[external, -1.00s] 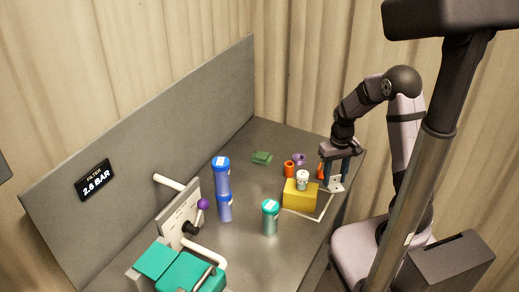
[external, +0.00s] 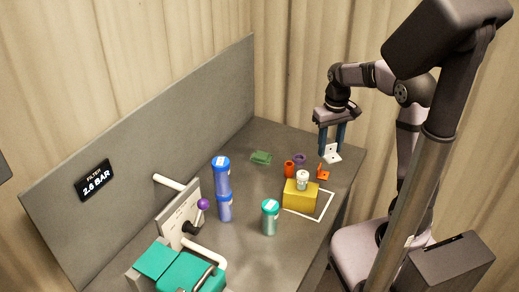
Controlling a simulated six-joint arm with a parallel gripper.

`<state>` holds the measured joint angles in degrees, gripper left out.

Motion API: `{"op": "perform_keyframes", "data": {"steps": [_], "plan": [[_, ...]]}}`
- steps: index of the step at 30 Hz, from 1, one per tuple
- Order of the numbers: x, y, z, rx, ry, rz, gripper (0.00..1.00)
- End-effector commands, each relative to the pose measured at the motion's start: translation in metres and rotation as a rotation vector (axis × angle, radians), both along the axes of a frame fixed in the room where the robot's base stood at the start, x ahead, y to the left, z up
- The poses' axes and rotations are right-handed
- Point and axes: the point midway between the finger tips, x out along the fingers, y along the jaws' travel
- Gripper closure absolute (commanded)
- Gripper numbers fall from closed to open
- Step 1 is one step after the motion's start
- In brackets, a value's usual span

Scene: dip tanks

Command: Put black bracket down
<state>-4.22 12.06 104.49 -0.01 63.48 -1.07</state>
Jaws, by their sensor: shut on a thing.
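My gripper (external: 332,145) is shut on a white bracket (external: 333,154) with small dark holes. It holds the bracket over the far right part of the bench, behind an orange bracket (external: 322,173). The white bracket looks tilted and apart from the things around it; its exact height over the bench is hard to tell. I see no black bracket; the held one looks white.
A yellow block (external: 299,199) with a small white-lidded jar (external: 302,178) stands on a white-outlined area (external: 325,206). An orange-red cylinder (external: 289,168), purple piece (external: 299,159) and green piece (external: 261,158) lie further back.

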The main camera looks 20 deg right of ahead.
Motion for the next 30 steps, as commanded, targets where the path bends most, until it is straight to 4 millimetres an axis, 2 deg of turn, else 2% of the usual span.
{"op": "perform_keyframes", "data": {"steps": [5, 9, 12, 18, 27, 29, 30], "plan": [[0.019, 0.045, -0.002, 0.0, -0.003, 0.134, 0.89], [0.031, 0.097, -0.003, 0.0, -0.003, 0.275, 0.89], [0.034, 0.139, -0.003, 0.0, -0.002, 0.385, 0.89], [0.029, 0.199, -0.002, 0.0, -0.002, 0.539, 0.89], [0.016, 0.255, -0.003, 0.0, -0.002, 0.684, 0.89], [0.013, 0.262, -0.005, -0.001, -0.001, 0.704, 0.89], [0.013, 0.259, -0.012, -0.002, 0.002, 0.698, 0.89]]}}
